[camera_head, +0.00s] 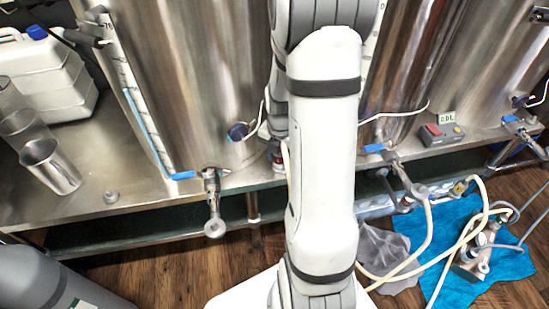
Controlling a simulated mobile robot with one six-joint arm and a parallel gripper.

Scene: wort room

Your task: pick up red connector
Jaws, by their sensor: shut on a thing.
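My arm runs up the middle of the picture and hides much of what lies behind it. My gripper (275,150) shows only in part at the left edge of the arm, low in front of the steel tank and near the bench edge. It is shut on a small dark red piece, the red connector (277,159). Most of the connector and the fingertips are hidden by the arm, so I cannot tell how it sits in the jaws or whether it touches the bench.
Steel tanks (190,80) stand on the metal bench (120,205). A valve with a blue handle (211,190) juts over its edge. Right are a control box (441,134), hoses (428,235) and a blue cloth (430,225).

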